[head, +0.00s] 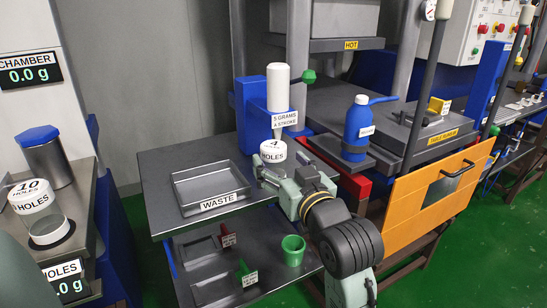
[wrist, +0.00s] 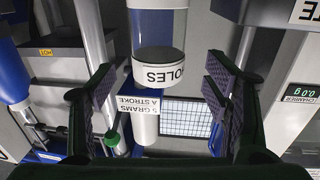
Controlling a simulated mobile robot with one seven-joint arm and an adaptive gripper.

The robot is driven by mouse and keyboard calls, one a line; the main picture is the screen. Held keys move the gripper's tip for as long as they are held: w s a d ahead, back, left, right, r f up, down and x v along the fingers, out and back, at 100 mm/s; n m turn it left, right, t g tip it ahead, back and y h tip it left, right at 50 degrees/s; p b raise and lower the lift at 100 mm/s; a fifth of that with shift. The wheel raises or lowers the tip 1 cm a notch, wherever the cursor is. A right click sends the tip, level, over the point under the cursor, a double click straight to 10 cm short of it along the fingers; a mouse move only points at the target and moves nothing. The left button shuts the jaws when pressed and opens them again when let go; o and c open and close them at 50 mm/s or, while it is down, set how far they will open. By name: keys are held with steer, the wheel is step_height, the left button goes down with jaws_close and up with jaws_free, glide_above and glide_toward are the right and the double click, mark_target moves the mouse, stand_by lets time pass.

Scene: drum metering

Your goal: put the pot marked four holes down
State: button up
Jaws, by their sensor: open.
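The pot marked 4 holes (head: 273,150) has a white labelled cap and is upright under the dispenser. Its clear body is mostly hidden behind my gripper (head: 280,178) in the head view, so I cannot tell what it rests on. In the wrist view, which looks upside down, the pot (wrist: 165,77) shows its white "HOLES" band and clear cylinder between and beyond the fingers. My gripper (wrist: 163,92) is open, one dark finger to each side, with gaps visible between the fingers and the pot.
The dispenser (head: 278,88), labelled 5 grams a stroke, stands close behind the pot. The waste tray (head: 212,186) lies left of it on the bench. A blue bottle (head: 357,128) stands to the right. A 10 holes pot (head: 36,212) is at the far left.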

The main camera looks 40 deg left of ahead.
steer(key=shift+p+x, duration=0.6)
steer(key=shift+x, duration=2.1)
steer(key=shift+w+d, duration=0.1)
steer(key=shift+c, duration=0.5)
steer(key=c, duration=1.4)
steer(key=shift+c, duration=0.2)
